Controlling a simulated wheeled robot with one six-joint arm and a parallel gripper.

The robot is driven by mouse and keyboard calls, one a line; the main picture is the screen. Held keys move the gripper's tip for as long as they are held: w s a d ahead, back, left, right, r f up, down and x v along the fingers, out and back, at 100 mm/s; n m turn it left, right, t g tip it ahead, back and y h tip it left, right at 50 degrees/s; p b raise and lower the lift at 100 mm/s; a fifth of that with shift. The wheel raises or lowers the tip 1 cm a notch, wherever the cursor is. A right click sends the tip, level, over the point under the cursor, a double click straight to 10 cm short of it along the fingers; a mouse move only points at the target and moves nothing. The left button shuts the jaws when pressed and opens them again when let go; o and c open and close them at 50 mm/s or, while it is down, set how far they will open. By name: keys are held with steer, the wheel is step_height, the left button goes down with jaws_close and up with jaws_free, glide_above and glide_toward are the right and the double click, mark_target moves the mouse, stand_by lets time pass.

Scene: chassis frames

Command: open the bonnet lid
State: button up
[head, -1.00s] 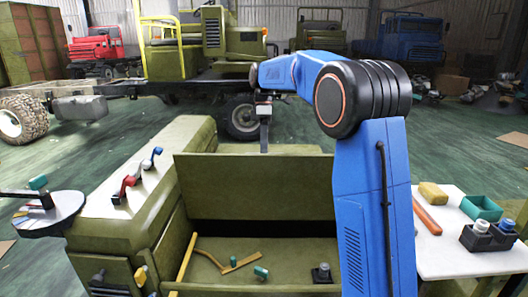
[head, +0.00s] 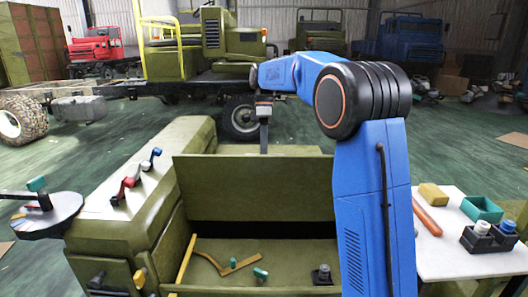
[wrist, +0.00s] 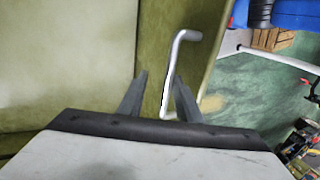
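The olive-green bonnet lid (head: 250,185) shows in the head view as a broad flat panel above a dark opening. My gripper (head: 264,148) points down just behind the panel's top edge; its fingertips are hard to make out there. In the wrist view my gripper (wrist: 160,88) has its two dark fingers apart. A bent, pale metal handle (wrist: 171,75) passes between them, in front of olive-green panels. A gap shows between the handle and the left finger; contact with the right finger cannot be told. The handle is hidden in the head view.
The opening holds a yellow rod (head: 186,259), a brown angled piece (head: 240,266) and small teal-topped parts. Red and blue levers stand on the left green housing (head: 118,212). A round table (head: 60,222) is at left, a white worktable (head: 450,258) at right.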

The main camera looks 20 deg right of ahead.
steer(key=v, duration=0.7)
steer(key=shift+r, duration=0.25)
stand_by(0.5)
steer(key=s+d+f+m+t, duration=0.15)
steer(key=s+m, duration=0.25)
steer(key=s, duration=0.8)
steer(key=s+f+m+t, duration=0.1)
steer(key=s+m+t, duration=0.25)
steer(key=s, duration=0.85)
steer(key=s+d+f+m+t+h, duration=0.1)
steer(key=s+f+m+t, duration=0.2)
steer(key=s+f+m, duration=0.4)
steer(key=s+f, duration=0.8)
steer(key=s, duration=0.3)
steer(key=shift+s+d+f+t, duration=0.2)
steer(key=shift+s+f+t, duration=0.1)
steer(key=shift+t, duration=0.1)
